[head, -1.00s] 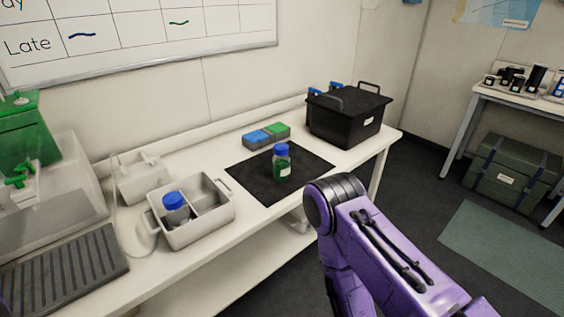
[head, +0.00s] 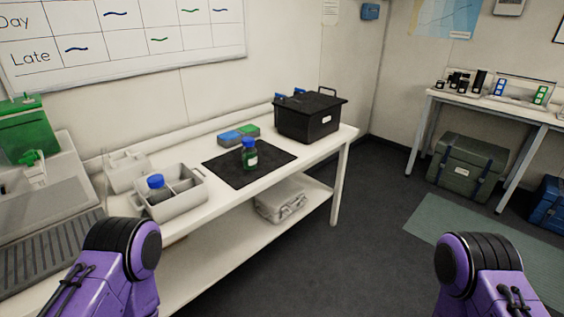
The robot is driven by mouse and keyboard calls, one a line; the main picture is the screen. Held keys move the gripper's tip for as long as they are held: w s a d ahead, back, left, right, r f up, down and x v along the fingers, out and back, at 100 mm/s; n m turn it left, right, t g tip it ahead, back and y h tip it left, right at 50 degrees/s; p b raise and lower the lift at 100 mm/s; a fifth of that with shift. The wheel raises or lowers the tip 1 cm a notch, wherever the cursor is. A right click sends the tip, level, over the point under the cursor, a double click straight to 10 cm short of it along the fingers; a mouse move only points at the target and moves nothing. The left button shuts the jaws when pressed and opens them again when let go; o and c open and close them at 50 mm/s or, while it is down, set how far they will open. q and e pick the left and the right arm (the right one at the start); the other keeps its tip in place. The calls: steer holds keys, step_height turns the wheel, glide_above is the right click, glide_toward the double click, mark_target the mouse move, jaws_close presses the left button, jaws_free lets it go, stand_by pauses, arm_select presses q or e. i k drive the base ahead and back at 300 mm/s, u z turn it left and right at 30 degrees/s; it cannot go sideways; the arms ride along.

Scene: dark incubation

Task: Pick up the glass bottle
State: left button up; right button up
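A green glass bottle (head: 249,155) with a blue cap and a pale label stands upright on a black mat (head: 222,168) on the white bench. A second blue-capped bottle (head: 156,186) stands in a grey divided caddy (head: 178,212) to the left; its lower part is hidden by the caddy wall. Purple links of my two arms show at the bottom left and bottom right. Neither gripper is in view, and nothing of mine touches the bottle.
A black lidded box (head: 308,118) stands right of the mat. Blue and green blocks (head: 238,135) lie behind the mat. A case (head: 280,201) sits on the lower shelf.

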mark_target(249, 160)
steer(key=z, duration=0.35)
steer(key=i, duration=0.9)
steer(key=z, duration=0.1)
